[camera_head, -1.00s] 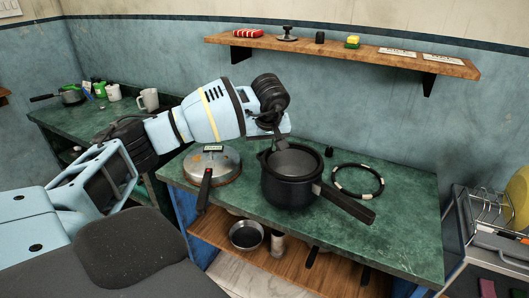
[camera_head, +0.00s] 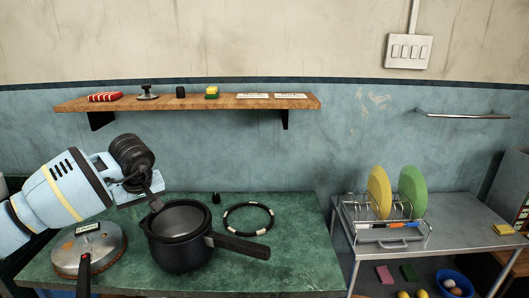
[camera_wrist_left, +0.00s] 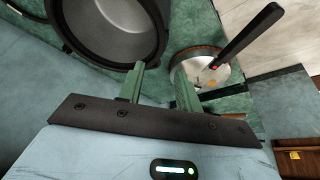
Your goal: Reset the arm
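My left gripper (camera_head: 155,197) is beside the left rim of the black cooker pot (camera_head: 182,256). In the left wrist view its two fingers (camera_wrist_left: 160,82) stand apart with nothing visible between them. The pot's dark interior (camera_wrist_left: 112,25) shows at the upper left there, close to one finger; I cannot tell whether they touch. The pot stands upright on the green counter (camera_head: 300,265) with its long handle to the right. A round metal lid (camera_head: 105,252) with a black handle lies left of the pot, below my left arm. My right gripper is not in view.
A black ring (camera_head: 226,225) and a small black knob (camera_head: 216,198) lie beside the pot. A wooden shelf (camera_head: 220,102) with small items hangs above. At right, a metal table (camera_head: 465,228) holds a rack with a yellow plate (camera_head: 379,192) and a green plate (camera_head: 411,190).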

